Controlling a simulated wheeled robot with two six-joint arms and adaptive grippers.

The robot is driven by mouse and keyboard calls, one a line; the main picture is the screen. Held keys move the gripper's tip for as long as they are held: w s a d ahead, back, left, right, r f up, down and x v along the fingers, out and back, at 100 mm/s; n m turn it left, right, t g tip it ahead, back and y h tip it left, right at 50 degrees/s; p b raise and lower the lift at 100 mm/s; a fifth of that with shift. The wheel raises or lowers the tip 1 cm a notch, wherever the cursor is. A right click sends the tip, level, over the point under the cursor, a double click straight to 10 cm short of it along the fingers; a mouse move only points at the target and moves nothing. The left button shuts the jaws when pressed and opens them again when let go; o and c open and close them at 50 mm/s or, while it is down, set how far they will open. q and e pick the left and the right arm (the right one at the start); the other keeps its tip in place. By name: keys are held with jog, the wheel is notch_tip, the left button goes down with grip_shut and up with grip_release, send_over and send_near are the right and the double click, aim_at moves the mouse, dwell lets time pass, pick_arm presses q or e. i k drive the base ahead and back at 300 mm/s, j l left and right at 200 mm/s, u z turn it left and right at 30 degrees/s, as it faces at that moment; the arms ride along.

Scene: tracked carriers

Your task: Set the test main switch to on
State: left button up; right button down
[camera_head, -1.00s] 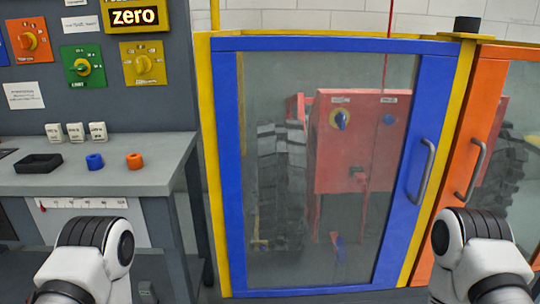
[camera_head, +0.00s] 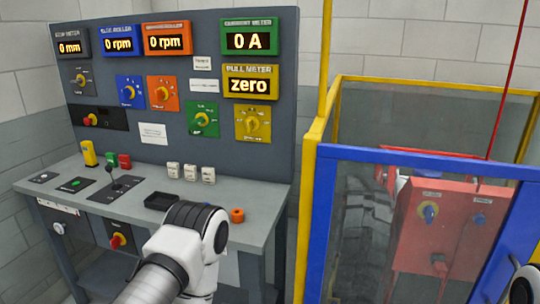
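Two red-and-yellow rotary switches show: one on a black plate (camera_head: 90,119) at the panel's lower left, and one on a dark plate (camera_head: 118,241) on the bench's front face. Their labels are too small to read, so I cannot tell which is the test main switch, nor their settings. A white and black link of my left arm covers part of the bench front. A sliver of my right arm shows at the right edge. Neither gripper is in view.
The grey bench (camera_head: 255,193) holds a black tray (camera_head: 161,202), an orange ring (camera_head: 237,215), white blocks (camera_head: 190,172) and a black lever (camera_head: 117,184). A pull meter (camera_head: 249,84) reads zero. A blue-and-yellow framed glass enclosure (camera_head: 312,215) stands close at the right.

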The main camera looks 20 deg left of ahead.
aim_at(115, 242)
jog(key=u, duration=1.65)
jog(key=i+j+z, duration=0.45)
jog(key=j+z, duration=0.25)
jog(key=j, duration=0.15)
jog(key=i+j+z, duration=0.2)
jog(key=j, duration=0.15)
jog(key=k, duration=0.1)
